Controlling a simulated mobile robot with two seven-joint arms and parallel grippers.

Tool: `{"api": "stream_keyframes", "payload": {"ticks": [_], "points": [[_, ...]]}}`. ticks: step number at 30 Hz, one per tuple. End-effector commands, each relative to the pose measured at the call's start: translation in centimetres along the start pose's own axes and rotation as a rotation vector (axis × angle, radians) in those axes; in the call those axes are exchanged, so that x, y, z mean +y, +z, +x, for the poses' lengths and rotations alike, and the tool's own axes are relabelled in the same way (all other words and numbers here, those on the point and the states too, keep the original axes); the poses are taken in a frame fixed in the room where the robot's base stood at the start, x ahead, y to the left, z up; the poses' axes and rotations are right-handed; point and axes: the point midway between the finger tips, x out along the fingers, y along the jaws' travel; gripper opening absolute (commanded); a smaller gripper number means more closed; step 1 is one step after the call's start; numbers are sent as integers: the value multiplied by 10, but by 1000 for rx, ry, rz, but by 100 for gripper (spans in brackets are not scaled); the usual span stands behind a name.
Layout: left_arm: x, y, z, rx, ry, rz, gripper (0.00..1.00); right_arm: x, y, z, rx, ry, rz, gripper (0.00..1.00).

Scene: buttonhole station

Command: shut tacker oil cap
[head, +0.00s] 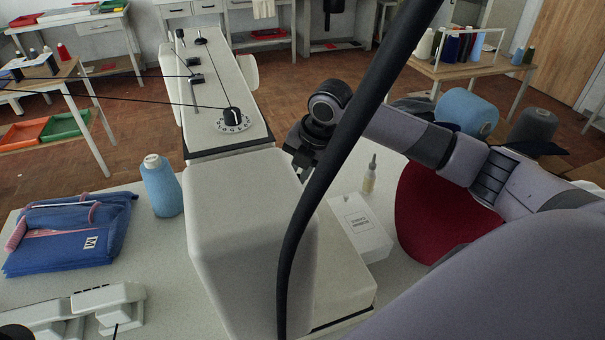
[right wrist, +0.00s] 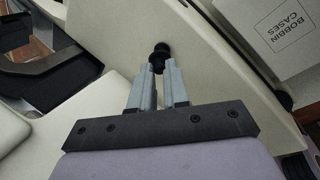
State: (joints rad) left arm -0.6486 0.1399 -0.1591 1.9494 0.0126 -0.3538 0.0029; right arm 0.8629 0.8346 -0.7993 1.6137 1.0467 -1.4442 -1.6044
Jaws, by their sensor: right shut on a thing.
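The tacker (head: 235,225) is the large cream machine in the middle of the head view, and its cream housing (right wrist: 205,45) fills much of the right wrist view. A small black cap (right wrist: 161,50) stands out from this housing. My right gripper (right wrist: 158,68) has its two grey fingers closed on the cap at their tips. In the head view my right gripper (head: 300,168) is at the right side of the tacker, and the cap is hidden there. I cannot tell how far the cap is turned.
A white bobbin case box (head: 360,228) and a small bottle (head: 370,175) stand right of the tacker.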

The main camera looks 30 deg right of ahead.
Motion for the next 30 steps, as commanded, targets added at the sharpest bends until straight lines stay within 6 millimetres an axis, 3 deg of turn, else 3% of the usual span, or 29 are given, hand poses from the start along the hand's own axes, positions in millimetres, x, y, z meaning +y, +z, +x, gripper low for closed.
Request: {"api": "stream_keyframes", "payload": {"ticks": [30], "points": [[0,5,3,-1,0,0,0,14,21,16,341,-343,96,0]]}}
